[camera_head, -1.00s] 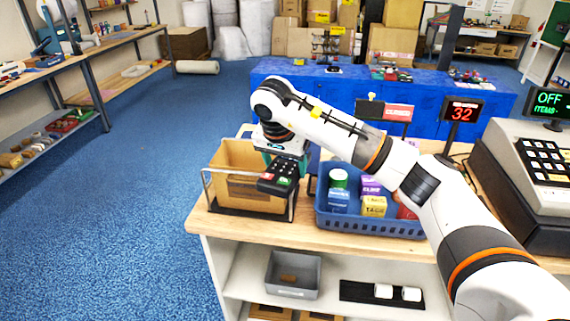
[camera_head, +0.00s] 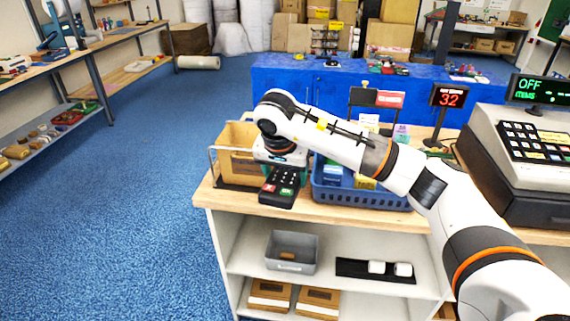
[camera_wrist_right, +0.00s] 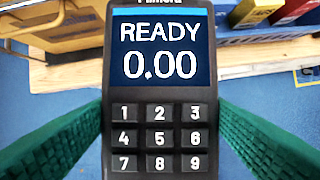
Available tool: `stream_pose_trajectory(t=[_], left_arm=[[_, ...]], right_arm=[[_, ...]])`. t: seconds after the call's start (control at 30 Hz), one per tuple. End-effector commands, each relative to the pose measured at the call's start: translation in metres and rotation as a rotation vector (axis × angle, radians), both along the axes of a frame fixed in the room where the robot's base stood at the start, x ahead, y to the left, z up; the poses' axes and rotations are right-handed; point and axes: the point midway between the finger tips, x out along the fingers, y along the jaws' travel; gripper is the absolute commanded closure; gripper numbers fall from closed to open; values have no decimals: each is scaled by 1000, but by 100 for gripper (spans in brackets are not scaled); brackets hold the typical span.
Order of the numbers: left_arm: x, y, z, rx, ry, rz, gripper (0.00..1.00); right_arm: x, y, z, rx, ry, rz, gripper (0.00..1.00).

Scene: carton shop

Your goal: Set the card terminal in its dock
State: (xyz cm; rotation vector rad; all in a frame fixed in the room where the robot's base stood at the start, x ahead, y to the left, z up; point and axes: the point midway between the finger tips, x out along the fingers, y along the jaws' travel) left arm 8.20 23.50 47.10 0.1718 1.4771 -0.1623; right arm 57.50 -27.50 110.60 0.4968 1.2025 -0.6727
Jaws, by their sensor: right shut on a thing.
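The card terminal (camera_head: 281,188) is a black handheld keypad unit with red and green keys. It is held tilted near the counter's front edge, between the cardboard box and the blue basket. In the right wrist view the terminal (camera_wrist_right: 160,125) fills the middle, its screen reading "READY 0.00", with a green finger on each side. My right gripper (camera_head: 282,166) is shut on it; the arm partly hides the fingers. I cannot make out the dock in either view. My left gripper is out of view.
A cardboard box (camera_head: 236,165) in a wire frame stands left of the terminal. A blue basket (camera_head: 360,194) of small boxes stands right. The cash register (camera_head: 520,160) and red "32" display (camera_head: 449,97) are farther right. A grey bin (camera_head: 292,254) sits on the shelf below.

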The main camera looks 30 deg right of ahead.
Motion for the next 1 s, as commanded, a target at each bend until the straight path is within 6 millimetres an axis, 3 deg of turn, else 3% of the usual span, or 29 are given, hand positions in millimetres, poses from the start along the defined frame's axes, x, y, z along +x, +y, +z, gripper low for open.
stream_pose_trajectory(t=[0.27, 0.7, 0.9, 1.0], left_arm=[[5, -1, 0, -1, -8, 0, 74], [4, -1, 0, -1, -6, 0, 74], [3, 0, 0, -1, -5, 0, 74], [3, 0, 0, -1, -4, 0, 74]], right_arm=[[-37, 19, -44, -1, 3, 182, 46], [-125, 69, -152, 2, 4, 633, 46], [-154, 85, -188, 2, 2, 783, 46], [-154, 87, -189, 5, -2, 789, 46]])
